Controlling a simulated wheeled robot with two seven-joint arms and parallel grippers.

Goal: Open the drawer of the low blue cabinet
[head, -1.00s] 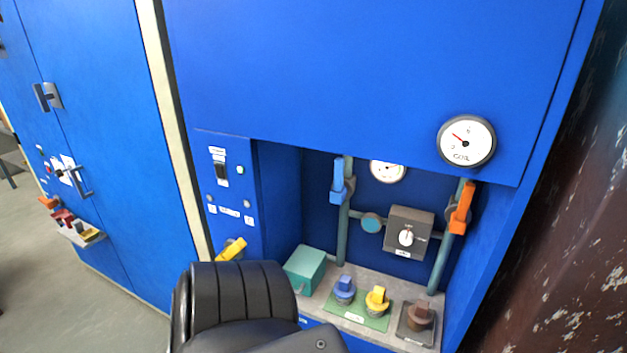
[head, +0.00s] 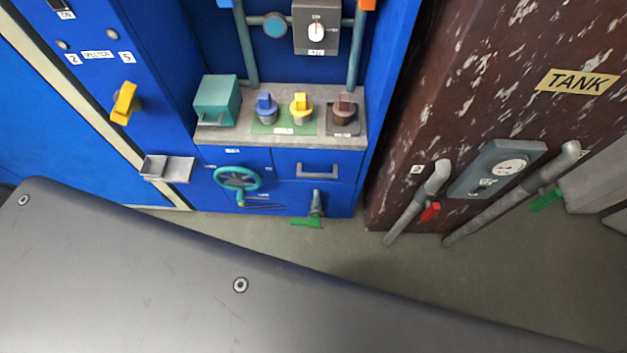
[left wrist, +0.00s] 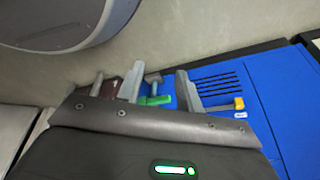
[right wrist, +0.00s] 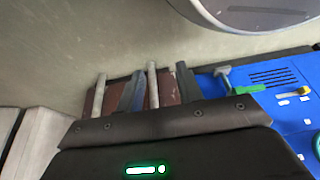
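The low blue cabinet (head: 208,192) stands under a grey counter in the head view. Its drawer front (head: 287,163), at the upper right of the cabinet, looks flush and closed, with a grey bar handle (head: 318,175). My grippers do not show in the head view. In the left wrist view my left gripper (left wrist: 160,90) has its two fingers apart with nothing between them, and blue cabinet face shows beyond it. In the right wrist view my right gripper (right wrist: 159,85) seems open and empty, with brown tank and a pipe behind it. Both are well away from the drawer handle.
A green handwheel (head: 237,179) and a green-handled valve (head: 315,205) are on the cabinet's front. A small grey tray (head: 167,169) juts out at left. The brown tank (head: 480,70) with grey pipes (head: 420,200) stands at right. Floor (head: 400,265) before the cabinet is clear.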

